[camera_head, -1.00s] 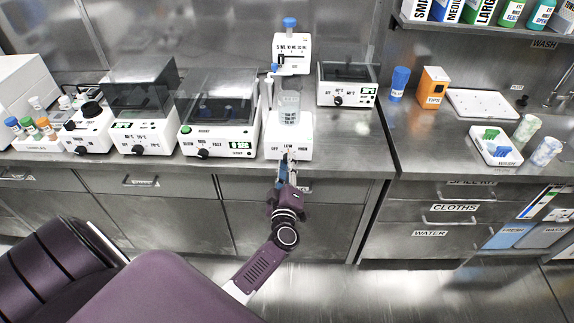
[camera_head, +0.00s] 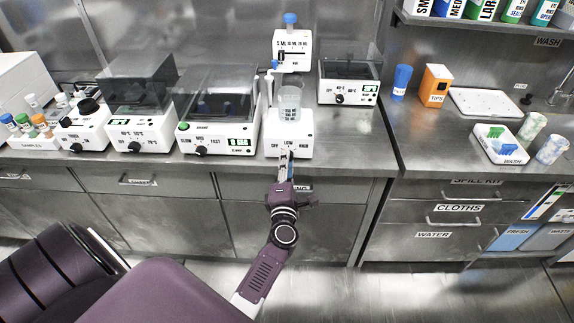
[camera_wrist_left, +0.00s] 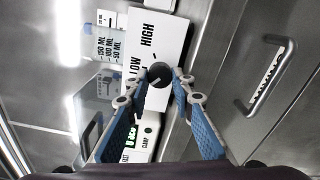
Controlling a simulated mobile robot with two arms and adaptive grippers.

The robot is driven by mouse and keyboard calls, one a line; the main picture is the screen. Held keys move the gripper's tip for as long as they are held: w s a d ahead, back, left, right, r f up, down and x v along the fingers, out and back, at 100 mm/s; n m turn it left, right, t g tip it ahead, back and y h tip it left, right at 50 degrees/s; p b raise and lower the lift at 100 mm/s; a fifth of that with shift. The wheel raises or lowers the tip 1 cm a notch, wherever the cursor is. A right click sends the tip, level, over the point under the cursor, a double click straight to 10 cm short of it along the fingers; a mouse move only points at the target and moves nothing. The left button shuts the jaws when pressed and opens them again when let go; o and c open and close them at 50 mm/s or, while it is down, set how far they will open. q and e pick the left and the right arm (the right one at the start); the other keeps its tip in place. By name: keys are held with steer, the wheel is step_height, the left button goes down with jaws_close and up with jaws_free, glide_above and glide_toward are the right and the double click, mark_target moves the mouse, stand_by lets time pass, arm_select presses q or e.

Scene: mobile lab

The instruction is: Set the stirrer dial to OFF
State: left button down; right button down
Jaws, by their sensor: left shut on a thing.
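The stirrer (camera_head: 303,143) is a white box at the counter's front edge, marked OFF, LOW and HIGH, with a clear graduated beaker (camera_head: 290,100) on top. Its front also shows in the left wrist view (camera_wrist_left: 165,35). The dial (camera_wrist_left: 158,75) is a dark round knob between the fingertips there; which mark it points to I cannot tell for sure. My left gripper (camera_head: 286,158) reaches up from below to the stirrer front, its blue-padded fingers (camera_wrist_left: 162,88) shut on the dial. In the head view the gripper hides the dial. My right gripper is in neither view.
A white device with a clear lid (camera_head: 217,138) stands close left of the stirrer. A smaller lidded device (camera_head: 348,92) stands behind right. Counter space right of the stirrer is clear. Drawer fronts with handles (camera_wrist_left: 268,80) lie below the counter edge.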

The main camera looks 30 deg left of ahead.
arm_select(q)
steer(key=shift+f+n+b, duration=0.15)
steer(key=shift+n+b, duration=0.2)
steer(key=shift+n, duration=0.75)
steer(key=c, duration=1.7)
jaws_free()
